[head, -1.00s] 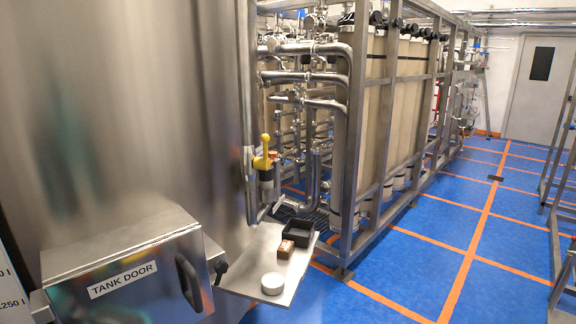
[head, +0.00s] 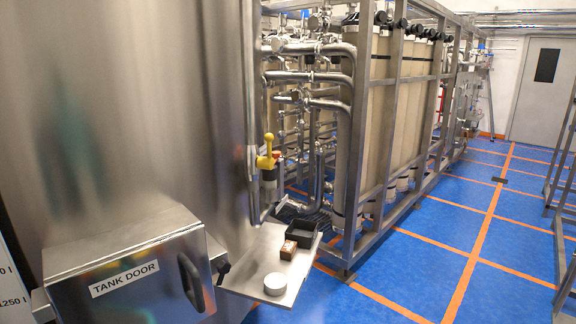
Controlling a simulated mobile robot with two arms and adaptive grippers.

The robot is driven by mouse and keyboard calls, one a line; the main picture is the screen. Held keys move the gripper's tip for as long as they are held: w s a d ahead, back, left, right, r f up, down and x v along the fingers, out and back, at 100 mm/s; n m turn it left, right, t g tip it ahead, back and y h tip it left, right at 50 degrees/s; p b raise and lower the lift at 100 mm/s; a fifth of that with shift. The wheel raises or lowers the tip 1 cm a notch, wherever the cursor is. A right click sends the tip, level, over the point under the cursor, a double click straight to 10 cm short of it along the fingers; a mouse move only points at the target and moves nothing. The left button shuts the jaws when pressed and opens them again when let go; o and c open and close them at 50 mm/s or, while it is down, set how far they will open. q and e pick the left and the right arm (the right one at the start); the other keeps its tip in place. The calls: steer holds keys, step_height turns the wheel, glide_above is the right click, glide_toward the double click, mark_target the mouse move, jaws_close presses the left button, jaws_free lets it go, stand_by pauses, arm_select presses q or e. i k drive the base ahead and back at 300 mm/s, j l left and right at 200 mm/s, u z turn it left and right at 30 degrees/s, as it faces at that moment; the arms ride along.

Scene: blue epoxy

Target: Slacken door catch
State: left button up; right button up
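The tank door box (head: 130,265) is a steel box with a "TANK DOOR" label (head: 124,279), at the lower left on the large steel tank (head: 120,110). A dark handle (head: 191,282) stands on its right side. A small black knob (head: 222,267), possibly the door catch, sits at the box's right edge near the shelf. Neither of my grippers shows in the head view.
A steel shelf (head: 245,285) beside the box holds a white round puck (head: 275,284), a small brown box (head: 288,250) and a black tray (head: 298,232). A yellow-handled valve (head: 267,160) stands behind it. A pipe-and-filter rack (head: 385,130) fills the middle.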

mark_target(223, 268)
steer(key=i+u, duration=0.15)
steer(key=u, duration=0.65)
steer(key=i+l+u, duration=0.5)
steer(key=l, duration=0.2)
steer(key=l+u, duration=0.25)
steer(key=l, duration=0.15)
steer(key=i+l, duration=0.1)
steer(key=l, duration=0.2)
steer(key=i+l, duration=0.25)
steer(key=l, duration=0.3)
steer(key=k, duration=0.35)
